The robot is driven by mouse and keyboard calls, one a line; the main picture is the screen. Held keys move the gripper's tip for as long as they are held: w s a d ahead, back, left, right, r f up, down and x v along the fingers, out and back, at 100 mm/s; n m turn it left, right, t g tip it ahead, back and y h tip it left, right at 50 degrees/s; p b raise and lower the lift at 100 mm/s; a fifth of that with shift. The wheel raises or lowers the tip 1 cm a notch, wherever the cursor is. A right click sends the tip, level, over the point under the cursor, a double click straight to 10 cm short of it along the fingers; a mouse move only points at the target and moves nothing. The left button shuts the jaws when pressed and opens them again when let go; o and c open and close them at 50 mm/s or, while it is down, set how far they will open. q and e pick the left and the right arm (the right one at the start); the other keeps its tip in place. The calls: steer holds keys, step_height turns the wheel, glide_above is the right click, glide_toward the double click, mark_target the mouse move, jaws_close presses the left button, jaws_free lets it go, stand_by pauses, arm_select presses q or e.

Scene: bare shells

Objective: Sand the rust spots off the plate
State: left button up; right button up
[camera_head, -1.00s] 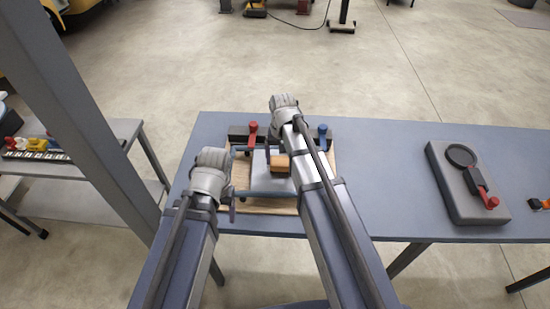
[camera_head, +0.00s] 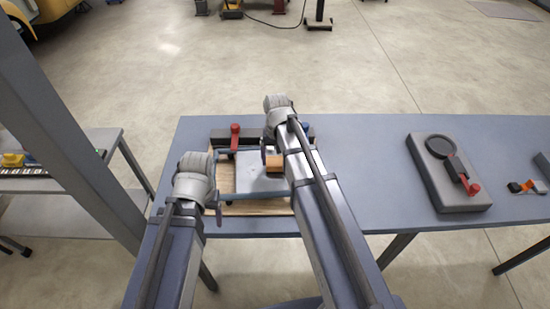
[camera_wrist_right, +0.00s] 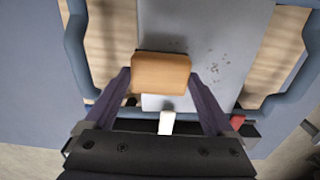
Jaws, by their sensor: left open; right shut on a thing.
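A pale grey plate (camera_head: 246,180) lies on a wooden board (camera_head: 225,176) on the bench. In the right wrist view the plate (camera_wrist_right: 220,25) shows small dark rust specks (camera_wrist_right: 217,62) to the right of the sanding block. My right gripper (camera_wrist_right: 161,80) is shut on the orange-tan sanding block (camera_wrist_right: 160,70), over the plate; I cannot tell whether it touches. In the head view the block (camera_head: 274,164) is at the plate's upper right, and my right arm hides part of the plate. My left gripper (camera_head: 218,200) is open and empty, beside the plate's left side.
A red-handled clamp (camera_head: 235,133) stands behind the plate, and a blue knob (camera_head: 306,128) shows beyond my right arm. A grey fixture with a black ring (camera_head: 447,180) stands farther right. Bench space between is clear. A side shelf (camera_head: 60,165) stands at left.

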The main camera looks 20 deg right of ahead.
steer(key=shift+s+a+f, duration=0.1)
steer(key=shift+s, duration=0.35)
steer(key=shift+c, duration=0.7)
steer(key=shift+w+a, duration=0.25)
steer(key=shift+a, duration=0.65)
steer(key=shift+w+a, duration=0.2)
steer(key=shift+a, duration=0.7)
steer(key=shift+w+a, duration=0.15)
steer(key=shift+a, duration=0.75)
steer(key=shift+w+a, duration=0.15)
steer(key=shift+a, duration=0.7)
